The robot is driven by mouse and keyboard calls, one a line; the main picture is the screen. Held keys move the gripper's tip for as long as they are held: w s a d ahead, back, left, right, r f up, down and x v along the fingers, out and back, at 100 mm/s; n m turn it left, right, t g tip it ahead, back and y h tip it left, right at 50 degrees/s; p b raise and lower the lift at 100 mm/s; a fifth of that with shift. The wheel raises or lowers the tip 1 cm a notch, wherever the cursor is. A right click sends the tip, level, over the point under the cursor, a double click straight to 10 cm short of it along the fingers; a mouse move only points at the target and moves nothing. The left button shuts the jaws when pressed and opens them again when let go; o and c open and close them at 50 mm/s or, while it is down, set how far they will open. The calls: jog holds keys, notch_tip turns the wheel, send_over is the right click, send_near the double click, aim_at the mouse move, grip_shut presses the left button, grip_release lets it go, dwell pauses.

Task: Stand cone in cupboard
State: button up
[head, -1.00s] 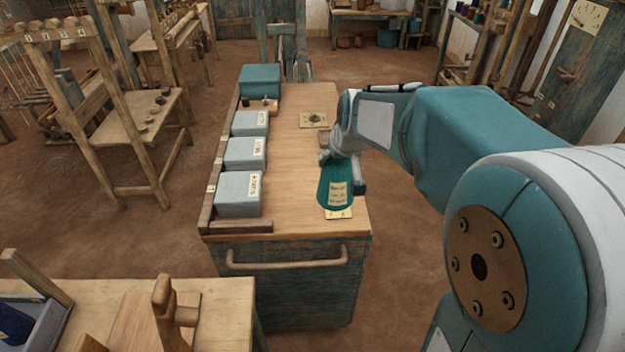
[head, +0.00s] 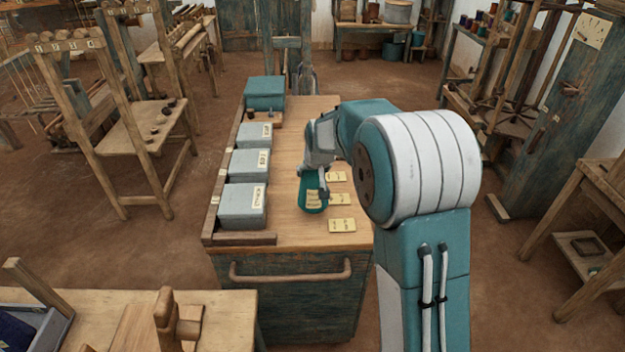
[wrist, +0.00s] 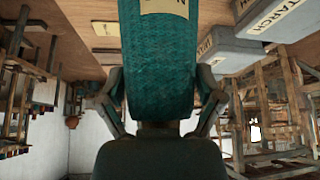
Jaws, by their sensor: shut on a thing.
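The teal cone (head: 309,191) has a pale label and is in my gripper (head: 313,175) over the right half of the wooden bench top. In the wrist view the cone (wrist: 157,65) fills the upper middle, and the fingers of my gripper (wrist: 157,105) press on its two sides. I cannot tell whether the cone's lower end touches the bench. A tall blue-green cabinet (head: 562,110) with a dial stands at the right; I cannot tell if it is the cupboard.
The bench (head: 290,226) has a front handle. Several grey boxes, one of them a box (head: 241,205) at the front, line its left side. Cards, including one card (head: 342,225), lie at its right. A teal box (head: 265,93) stands at the far end. Open floor lies around.

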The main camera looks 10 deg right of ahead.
jog(key=shift+w+f, duration=0.15)
jog(key=shift+f, duration=0.75)
jog(key=shift+w+f, duration=0.1)
jog(key=shift+f, duration=0.85)
jog(key=o, duration=1)
jog(key=shift+o, duration=0.2)
